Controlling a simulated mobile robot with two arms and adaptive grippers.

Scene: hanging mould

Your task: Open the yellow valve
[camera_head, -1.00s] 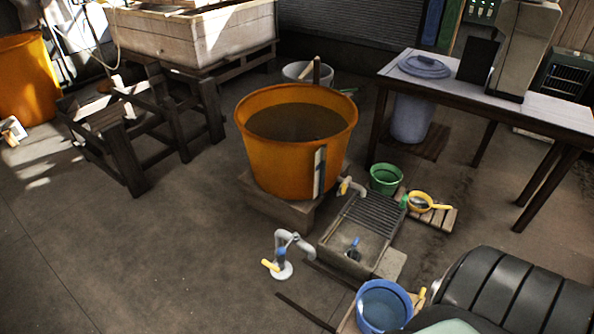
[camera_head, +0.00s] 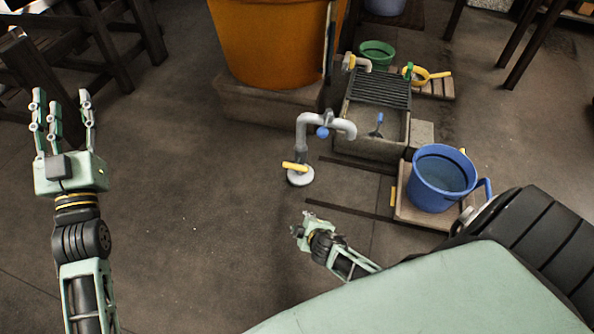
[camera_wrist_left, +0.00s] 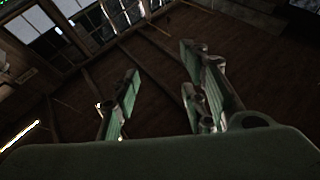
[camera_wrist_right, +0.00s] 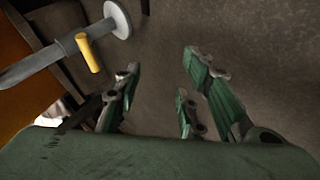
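A yellow valve handle (camera_head: 295,166) sits low on a grey bent standpipe (camera_head: 302,140), just above its round white floor flange (camera_head: 300,177). The handle also shows in the right wrist view (camera_wrist_right: 88,53), at upper left. A second yellow handle (camera_head: 350,61) is on the tap by the orange tub. My right gripper (camera_head: 303,224) is below the standpipe in the head view, apart from it; its fingers are spread and empty in the right wrist view (camera_wrist_right: 160,75). My left gripper (camera_head: 62,108) is raised at far left, open and empty; the left wrist view (camera_wrist_left: 160,65) shows spread fingers.
The orange tub (camera_head: 268,40) stands on a block behind the standpipe. A grated stone basin (camera_head: 372,125), a green bucket (camera_head: 376,53), a yellow scoop (camera_head: 428,74) and a blue bucket (camera_head: 440,180) are to the right. Floor left of the standpipe is clear.

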